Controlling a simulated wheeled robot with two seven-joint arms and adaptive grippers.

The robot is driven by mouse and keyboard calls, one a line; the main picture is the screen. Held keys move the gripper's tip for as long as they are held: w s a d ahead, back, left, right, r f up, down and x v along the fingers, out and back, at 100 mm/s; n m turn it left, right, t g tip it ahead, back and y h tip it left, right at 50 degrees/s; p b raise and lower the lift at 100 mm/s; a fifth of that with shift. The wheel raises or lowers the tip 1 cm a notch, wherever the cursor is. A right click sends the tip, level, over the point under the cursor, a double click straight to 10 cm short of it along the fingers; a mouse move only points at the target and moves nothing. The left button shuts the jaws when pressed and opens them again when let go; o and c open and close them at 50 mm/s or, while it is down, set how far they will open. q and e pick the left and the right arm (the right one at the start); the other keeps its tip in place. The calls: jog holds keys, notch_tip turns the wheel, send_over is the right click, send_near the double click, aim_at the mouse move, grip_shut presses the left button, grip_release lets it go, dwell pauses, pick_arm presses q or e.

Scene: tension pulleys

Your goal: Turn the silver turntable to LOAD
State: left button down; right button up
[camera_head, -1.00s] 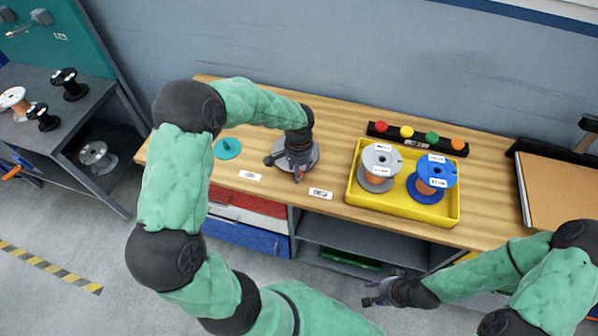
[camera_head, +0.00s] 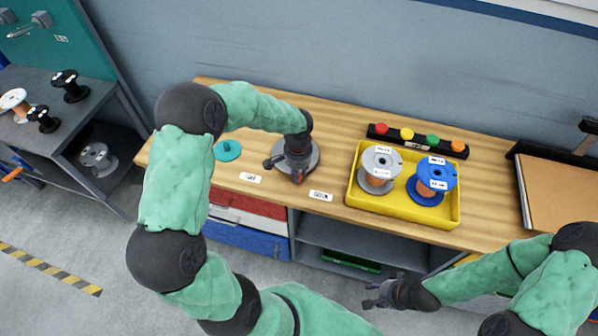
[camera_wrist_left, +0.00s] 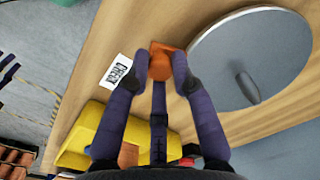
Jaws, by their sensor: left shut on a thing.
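The silver turntable (camera_head: 312,154) is a round grey disc on the wooden bench, partly hidden under my left gripper (camera_head: 295,176) in the head view. In the left wrist view the turntable (camera_wrist_left: 243,50) fills the upper right, with a small grey peg on its face. My left gripper (camera_wrist_left: 170,62) is shut on an orange knob (camera_wrist_left: 159,67) at the turntable's rim, close to a white label (camera_wrist_left: 117,70) that seems to read CHECK. In the head view this label (camera_head: 320,195) is right of another white label (camera_head: 250,178), too small to read. My right gripper (camera_head: 380,294) hangs in front of the bench; its fingers are unclear.
A yellow tray (camera_head: 402,211) with a grey spool (camera_head: 381,161) and a blue spool (camera_head: 437,172) stands right of the turntable. A teal disc (camera_head: 228,150) lies to its left. A black strip with several coloured buttons (camera_head: 407,134) is behind the tray.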

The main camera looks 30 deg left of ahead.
pick_arm(q)
jog(key=shift+s+a+r+m+p, duration=0.1)
jog(key=shift+s+a+m+p, duration=0.2)
jog(key=shift+a+m+p, duration=0.25)
jog(key=shift+s+a+r+m+p, duration=0.1)
jog(key=shift+s+a+m+p, duration=0.25)
jog(key=shift+a+m, duration=0.25)
jog(key=a+m+p, duration=0.4)
jog(key=m, duration=0.1)
jog(key=a+m+p, duration=0.1)
jog(key=a+m, duration=0.1)
jog(key=shift+s+a+p, duration=0.25)
jog(key=shift+a+p, duration=0.15)
jog(key=shift+w+a+f+m+p, duration=0.1)
jog(key=shift+w+a+m+p, duration=0.1)
jog(key=shift+a+m+p, duration=0.3)
jog(key=shift+w+a+m+p, duration=0.15)
jog(key=shift+a+m+p, duration=0.15)
jog(key=shift+a+m, duration=0.25)
jog(key=shift+w+a+m+p, duration=0.4)
jog(key=shift+a+m+p, duration=0.25)
jog(key=shift+m, duration=0.35)
jog(key=c, duration=1.1)
grip_release()
jog(key=shift+a+f, duration=0.1)
jog(key=shift+o, duration=0.2)
notch_tip(320, 180, up, 12)
